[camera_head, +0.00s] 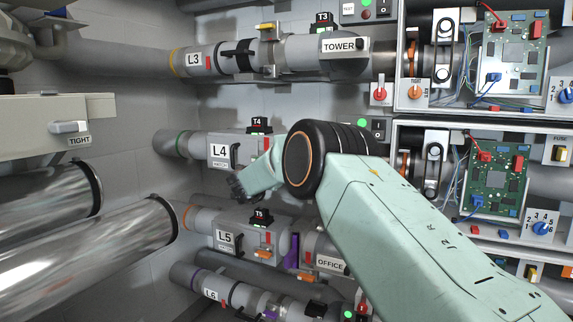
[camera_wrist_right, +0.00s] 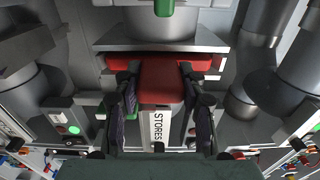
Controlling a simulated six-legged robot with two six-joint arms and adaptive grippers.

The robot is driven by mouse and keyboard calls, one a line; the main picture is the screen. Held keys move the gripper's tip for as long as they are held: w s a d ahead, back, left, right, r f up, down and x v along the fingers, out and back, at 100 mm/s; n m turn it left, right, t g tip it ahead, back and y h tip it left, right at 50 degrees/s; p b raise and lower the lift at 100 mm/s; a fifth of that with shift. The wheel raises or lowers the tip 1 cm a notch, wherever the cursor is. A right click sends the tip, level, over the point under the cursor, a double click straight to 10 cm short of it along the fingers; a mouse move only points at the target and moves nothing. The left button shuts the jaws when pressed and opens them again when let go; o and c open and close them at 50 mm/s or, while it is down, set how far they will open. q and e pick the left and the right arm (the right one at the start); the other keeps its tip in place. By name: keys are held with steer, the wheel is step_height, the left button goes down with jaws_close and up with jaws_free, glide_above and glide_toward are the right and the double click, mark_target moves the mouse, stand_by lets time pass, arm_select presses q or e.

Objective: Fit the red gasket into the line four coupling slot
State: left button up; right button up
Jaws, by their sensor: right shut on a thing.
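The line four pipe, labelled L4 (camera_head: 222,152), runs along the back wall in the head view, with its right part hidden behind my right arm. My right gripper (camera_head: 240,186) is in front of this pipe, just below its label. In the right wrist view the gripper (camera_wrist_right: 157,84) is shut on the tab of the red gasket (camera_wrist_right: 163,82), one finger on each side. The gasket's wider red part lies against the lower edge of a grey coupling body (camera_wrist_right: 165,38); how far it is inside the slot cannot be told. My left gripper is not in view.
Line L3 (camera_head: 193,60) runs above, and lines L5 (camera_head: 225,238) and L6 (camera_head: 211,293) run below. A purple piece (camera_head: 292,250) shows at L5. Metal pipes (camera_head: 100,245) and a TIGHT box (camera_head: 50,125) stand at left. Open panels with circuit boards (camera_head: 512,57) are at right.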

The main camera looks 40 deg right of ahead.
steer(key=shift+d, duration=0.15)
stand_by(0.5)
steer(key=o, duration=1.3)
steer(key=v, duration=1.2)
